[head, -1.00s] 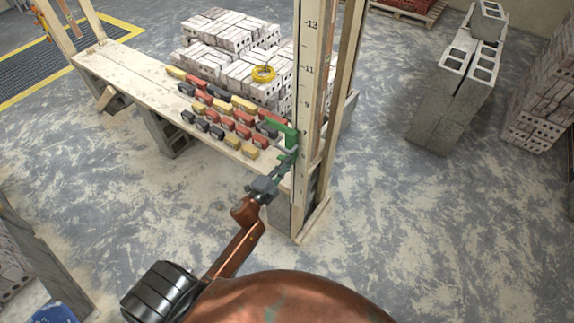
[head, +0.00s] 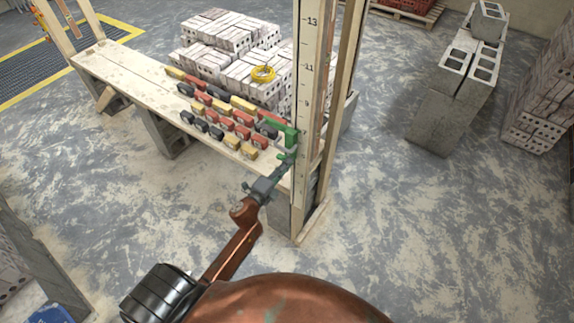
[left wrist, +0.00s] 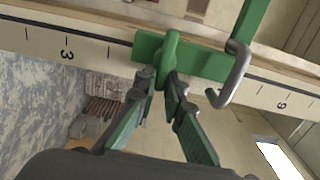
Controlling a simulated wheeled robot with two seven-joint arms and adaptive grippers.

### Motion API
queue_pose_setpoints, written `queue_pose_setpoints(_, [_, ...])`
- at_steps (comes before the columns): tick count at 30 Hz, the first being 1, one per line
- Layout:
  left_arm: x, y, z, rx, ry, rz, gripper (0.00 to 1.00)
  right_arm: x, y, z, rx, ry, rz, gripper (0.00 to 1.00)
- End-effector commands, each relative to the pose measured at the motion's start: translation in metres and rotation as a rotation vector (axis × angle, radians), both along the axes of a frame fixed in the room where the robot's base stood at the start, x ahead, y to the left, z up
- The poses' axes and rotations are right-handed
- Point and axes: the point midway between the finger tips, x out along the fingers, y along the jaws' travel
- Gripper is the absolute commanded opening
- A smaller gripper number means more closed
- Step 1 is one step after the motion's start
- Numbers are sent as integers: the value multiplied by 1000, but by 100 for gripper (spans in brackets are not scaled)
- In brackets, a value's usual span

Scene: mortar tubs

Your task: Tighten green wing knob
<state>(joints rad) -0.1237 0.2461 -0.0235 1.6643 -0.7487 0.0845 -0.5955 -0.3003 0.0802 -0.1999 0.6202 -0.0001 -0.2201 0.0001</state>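The green wing knob (left wrist: 168,62) sits on a green clamp block (left wrist: 198,60) at a numbered wooden gauge pole (left wrist: 90,42). In the left wrist view the knob's lower wing is between my left gripper's fingertips (left wrist: 163,84), which close in on it from both sides. In the head view my left gripper (head: 284,162) is at the front of the pole, just below the green clamp (head: 281,131). The knob is too small there to make out clearly, and the fingers partly cover it. My right gripper is in neither view.
A plank bench (head: 120,77) left of the pole (head: 308,80) carries several small red, yellow and dark blocks. A grey metal hook (left wrist: 232,80) hangs close right of the knob. Brick stacks (head: 228,45) stand behind; concrete blocks (head: 450,90) stand right. Open floor lies right of the pole.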

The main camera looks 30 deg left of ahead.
Motion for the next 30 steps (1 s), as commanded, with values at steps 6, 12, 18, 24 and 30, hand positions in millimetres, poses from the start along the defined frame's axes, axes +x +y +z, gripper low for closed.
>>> queue_pose_setpoints(6, [2,4,6,3,-7,7,24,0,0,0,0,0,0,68])
queue_pose_setpoints(12, [1,3,4,2,-4,5,27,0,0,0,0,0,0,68])
queue_pose_setpoints(18, [-5,3,1,1,-2,4,27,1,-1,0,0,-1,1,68])
queue_pose_setpoints(24, [-36,5,1,0,0,5,27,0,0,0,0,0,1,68])
queue_pose_setpoints(30, [-78,10,1,0,-2,6,27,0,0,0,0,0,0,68])
